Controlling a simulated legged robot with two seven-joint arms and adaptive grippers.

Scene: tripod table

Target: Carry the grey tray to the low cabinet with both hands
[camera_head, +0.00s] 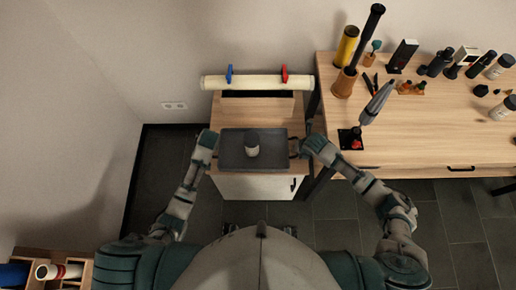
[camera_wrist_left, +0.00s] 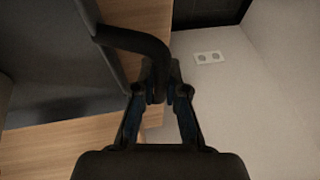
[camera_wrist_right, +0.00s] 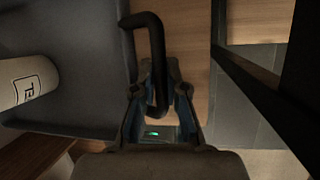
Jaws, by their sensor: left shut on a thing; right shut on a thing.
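The grey tray (camera_head: 232,153) is over the wooden top of the low cabinet (camera_head: 258,108) in the head view; I cannot tell whether it touches the top. A white cylinder with a dark top (camera_head: 252,143) stands on the tray, and its lettering shows in the right wrist view (camera_wrist_right: 28,82). My left gripper (camera_wrist_left: 160,85) is shut on the tray's dark left handle (camera_wrist_left: 135,40). My right gripper (camera_wrist_right: 158,90) is shut on the tray's dark right handle (camera_wrist_right: 157,45). In the head view the fingers are too small to make out.
A cream roll (camera_head: 255,82) with a blue and a red clamp lies along the cabinet's back edge. A wooden workbench (camera_head: 440,130) with bottles and tools stands close on the right. A wall socket (camera_head: 174,105) is at the left. Dark floor tiles lie in front.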

